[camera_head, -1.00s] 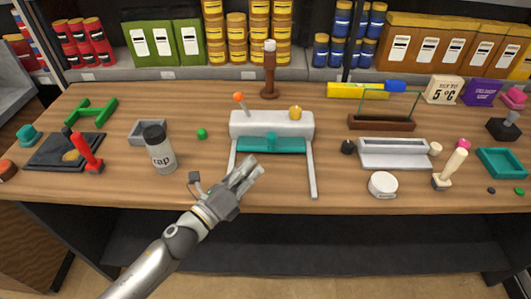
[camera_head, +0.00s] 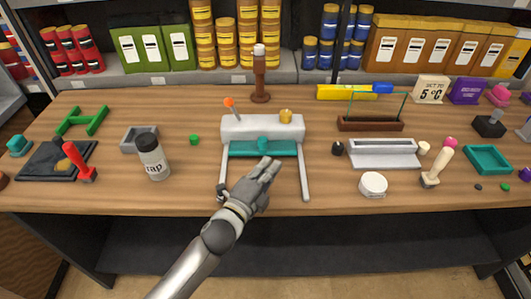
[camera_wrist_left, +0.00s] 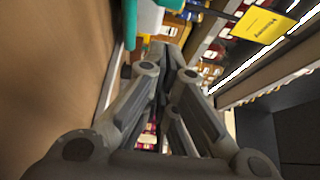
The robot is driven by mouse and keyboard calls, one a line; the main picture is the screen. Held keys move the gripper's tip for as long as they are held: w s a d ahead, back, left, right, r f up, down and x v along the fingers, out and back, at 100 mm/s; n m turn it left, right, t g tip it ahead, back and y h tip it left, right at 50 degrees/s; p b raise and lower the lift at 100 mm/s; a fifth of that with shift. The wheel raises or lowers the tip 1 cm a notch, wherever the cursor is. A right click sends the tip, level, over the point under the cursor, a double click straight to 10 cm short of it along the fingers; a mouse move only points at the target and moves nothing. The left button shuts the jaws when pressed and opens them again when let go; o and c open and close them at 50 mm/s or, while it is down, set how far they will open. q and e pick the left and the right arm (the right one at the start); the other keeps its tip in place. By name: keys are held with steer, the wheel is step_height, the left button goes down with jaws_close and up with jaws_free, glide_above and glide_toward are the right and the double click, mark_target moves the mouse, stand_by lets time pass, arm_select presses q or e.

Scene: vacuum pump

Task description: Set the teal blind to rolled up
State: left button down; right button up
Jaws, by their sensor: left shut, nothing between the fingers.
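The teal blind (camera_head: 236,149) hangs as a short strip from a white housing (camera_head: 262,127), between two pale side rails. A small teal knob (camera_head: 263,143) sits at its middle. My left gripper (camera_head: 270,166) is shut and empty, just in front of the blind's lower edge and slightly right of the knob. Whether it touches the blind cannot be told. In the left wrist view the closed fingers (camera_wrist_left: 168,62) meet, with a teal piece (camera_wrist_left: 130,22) to their upper left. My right gripper is not in view.
An orange-tipped lever (camera_head: 230,105) and a yellow knob (camera_head: 285,116) stand on the housing. A white round box (camera_head: 373,185) and grey tray (camera_head: 384,158) are to the right. Bare table surrounds the rails.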

mark_target(263, 145)
arm_select(q)
steer(key=shift+w+a+p, duration=0.25)
steer(key=shift+w, duration=0.8)
steer(key=shift+w+a+p, duration=0.2)
steer(key=shift+w, duration=0.85)
steer(key=shift+w, duration=0.1)
steer(key=w+b, duration=0.1)
steer(key=w, duration=0.3)
steer(key=shift+w, duration=0.25)
steer(key=shift+s+r, duration=0.1)
